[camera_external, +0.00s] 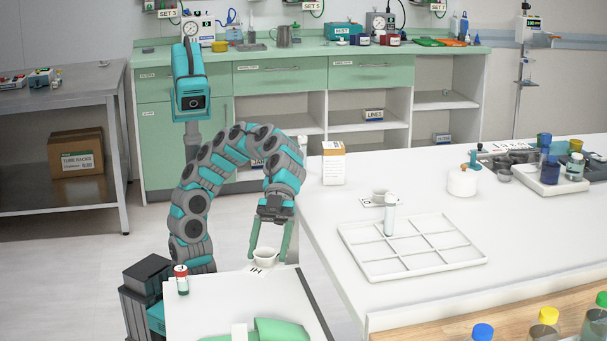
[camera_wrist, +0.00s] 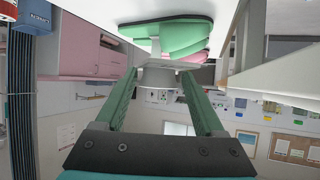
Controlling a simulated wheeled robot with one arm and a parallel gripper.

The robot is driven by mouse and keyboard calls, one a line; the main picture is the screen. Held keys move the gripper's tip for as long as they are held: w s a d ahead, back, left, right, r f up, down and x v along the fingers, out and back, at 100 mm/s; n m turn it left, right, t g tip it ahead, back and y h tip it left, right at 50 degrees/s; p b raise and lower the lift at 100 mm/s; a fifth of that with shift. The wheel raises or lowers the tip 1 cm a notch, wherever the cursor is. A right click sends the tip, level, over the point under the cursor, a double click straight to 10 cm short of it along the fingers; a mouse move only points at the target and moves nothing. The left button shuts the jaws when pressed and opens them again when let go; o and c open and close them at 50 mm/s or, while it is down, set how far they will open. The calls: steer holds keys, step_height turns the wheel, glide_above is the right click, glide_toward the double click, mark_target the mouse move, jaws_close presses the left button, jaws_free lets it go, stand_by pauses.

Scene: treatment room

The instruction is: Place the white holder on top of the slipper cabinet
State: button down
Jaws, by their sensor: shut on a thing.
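The white holder (camera_external: 265,256) is a small round white cup at the far right corner of the low slipper cabinet (camera_external: 195,322). Green slippers (camera_external: 270,329) and an upright white piece lie at the cabinet's front. My gripper (camera_external: 271,259) points down with its two green fingers on either side of the holder, shut on it. A small lettered card (camera_external: 257,269) lies just below the holder; I cannot tell whether the holder touches it. In the wrist view, the holder (camera_wrist: 155,77) sits between the fingertips, with slippers (camera_wrist: 165,35) beyond.
A red-capped vial (camera_external: 181,280) stands on the cabinet's left edge. The cabinet top's middle is largely clear.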

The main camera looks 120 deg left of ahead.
steer(key=g+b, duration=0.1)
glide_above(240, 307)
step_height(240, 307, down, 3)
steer(key=shift+f+m, duration=0.4)
steer(key=shift+f, duration=0.15)
steer(key=shift+f+b, duration=0.75)
steer(key=shift+f, duration=2.8)
steer(key=shift+f, duration=0.2)
jaws_free()
steer(key=shift+r, duration=0.15)
